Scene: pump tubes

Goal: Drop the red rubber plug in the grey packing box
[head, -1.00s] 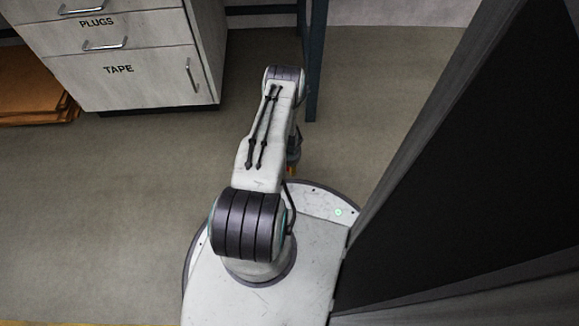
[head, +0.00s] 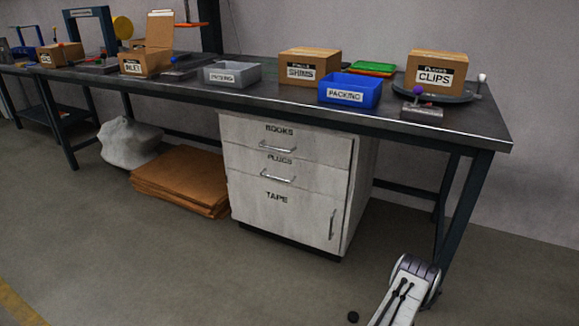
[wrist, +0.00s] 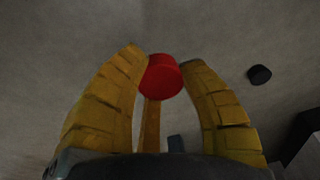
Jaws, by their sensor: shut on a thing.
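The red rubber plug (wrist: 161,77) is held between the yellow fingers of my gripper (wrist: 164,75) in the wrist view, with the floor behind it. The grey packing box (head: 233,74), an open tray labelled PACKING, stands on the dark workbench (head: 300,99) in the head view, left of the SHIMS carton. My arm shows at the bottom right of the head view, low in front of the bench's right end. My gripper and the plug are out of the head view, far from the box.
A blue box (head: 350,91), also labelled PACKING, stands right of the SHIMS carton (head: 309,66). A CLIPS carton (head: 436,69) is farther right. A drawer cabinet (head: 285,180) and flat cardboard (head: 180,181) are under the bench. Floor before the cabinet is clear.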

